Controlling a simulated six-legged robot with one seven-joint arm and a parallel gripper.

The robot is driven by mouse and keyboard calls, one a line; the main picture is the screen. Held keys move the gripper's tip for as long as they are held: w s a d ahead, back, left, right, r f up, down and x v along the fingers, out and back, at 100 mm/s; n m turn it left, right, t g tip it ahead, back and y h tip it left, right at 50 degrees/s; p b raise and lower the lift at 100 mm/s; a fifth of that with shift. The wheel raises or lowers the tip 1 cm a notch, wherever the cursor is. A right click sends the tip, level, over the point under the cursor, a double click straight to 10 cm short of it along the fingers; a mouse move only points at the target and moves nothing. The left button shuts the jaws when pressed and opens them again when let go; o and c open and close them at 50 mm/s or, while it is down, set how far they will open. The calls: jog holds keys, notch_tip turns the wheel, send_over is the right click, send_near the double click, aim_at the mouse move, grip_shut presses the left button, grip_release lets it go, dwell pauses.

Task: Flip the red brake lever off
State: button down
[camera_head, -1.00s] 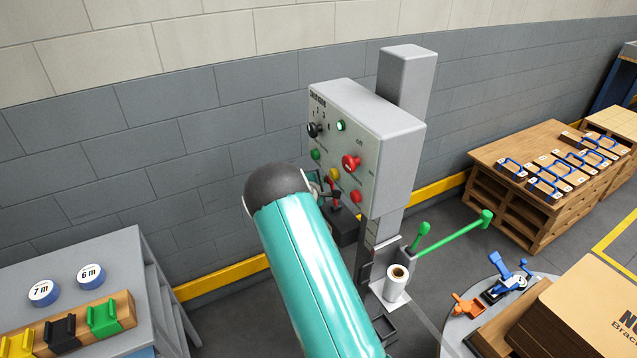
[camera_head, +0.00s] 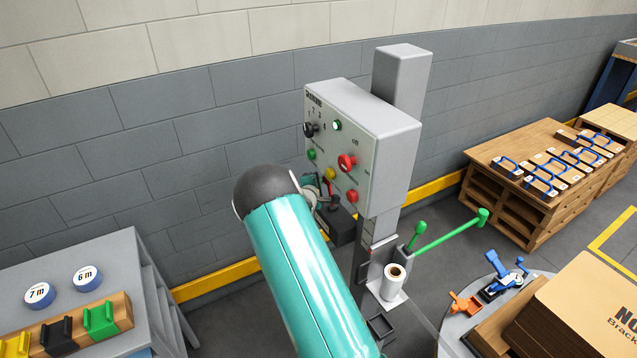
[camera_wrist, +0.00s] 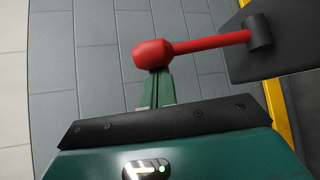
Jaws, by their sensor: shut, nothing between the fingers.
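The red brake lever (camera_wrist: 208,43) shows large in the wrist view. Its rounded knob is at the left, and its rod runs right to a dark pivot on a black box (camera_wrist: 285,55). My gripper (camera_wrist: 155,80) is shut and empty. Its green fingertips are right at the underside of the knob in the picture, and I cannot tell whether they touch it. In the head view the black box (camera_head: 341,226) sits at the lower left of the control panel (camera_head: 335,150). The lever there is mostly hidden by my gripper and arm.
The grey panel carries a red knob (camera_head: 347,162), a black selector (camera_head: 310,129) and several coloured buttons. Below it are a white roll (camera_head: 394,283) and a green handle (camera_head: 450,235). A grey table (camera_head: 75,255) stands at the left. A brick wall lies behind.

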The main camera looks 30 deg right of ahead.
jog(key=s+m+t+h, duration=0.3)
jog(key=s+m+h, duration=0.1)
jog(key=s, duration=0.4)
jog(key=shift+s+a+m+t, duration=0.25)
jog(key=shift+m+t, duration=0.15)
jog(key=shift+m, duration=0.3)
dwell(0.4)
